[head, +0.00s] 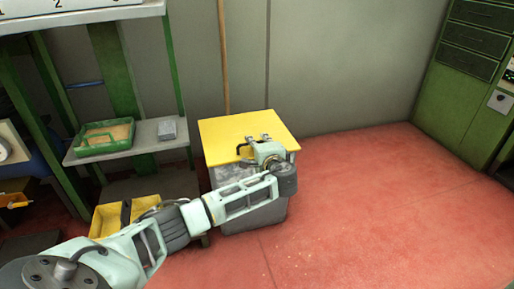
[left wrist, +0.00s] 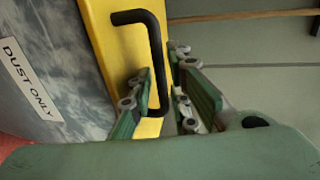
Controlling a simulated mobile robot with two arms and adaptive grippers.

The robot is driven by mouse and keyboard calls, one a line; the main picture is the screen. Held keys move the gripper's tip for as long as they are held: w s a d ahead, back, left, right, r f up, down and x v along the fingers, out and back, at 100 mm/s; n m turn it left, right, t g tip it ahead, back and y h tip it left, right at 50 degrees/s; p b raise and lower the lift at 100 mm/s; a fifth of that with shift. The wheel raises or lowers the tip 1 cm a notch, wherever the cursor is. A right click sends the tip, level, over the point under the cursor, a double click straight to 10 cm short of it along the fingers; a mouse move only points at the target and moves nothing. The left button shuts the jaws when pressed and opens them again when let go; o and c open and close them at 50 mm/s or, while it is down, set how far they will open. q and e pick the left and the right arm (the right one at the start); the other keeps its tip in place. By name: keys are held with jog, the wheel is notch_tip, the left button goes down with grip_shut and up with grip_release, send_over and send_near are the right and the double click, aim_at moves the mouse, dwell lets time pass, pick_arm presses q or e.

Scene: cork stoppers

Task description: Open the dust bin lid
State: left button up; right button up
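The dust bin (head: 227,174) is a grey box standing on the floor by the wall, with a flat yellow lid (head: 222,133) lying shut on top. A black bar handle (head: 240,149) sits at the lid's front edge. In the left wrist view the bin side carries a "DUST ONLY" label (left wrist: 30,78), and the black handle (left wrist: 151,38) stands out from the yellow lid (left wrist: 100,30). My left gripper (head: 259,137) is at the lid's front. Its fingers (left wrist: 165,102) are apart, with the handle bar seeming to run between them. Contact cannot be told. My right gripper is out of view.
A green-framed shelf at the left holds a green tray (head: 80,149) and a small grey block (head: 167,130). A yellow container (head: 101,222) is below. A wooden pole (head: 223,60) leans behind the bin. Red floor (head: 365,200) is free at the right, before green cabinets (head: 455,85).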

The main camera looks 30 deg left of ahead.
pick_arm(q)
jog(key=shift+w+a, duration=0.2)
jog(key=shift+a, duration=0.05)
grip_shut()
jog(key=shift+f, duration=0.1)
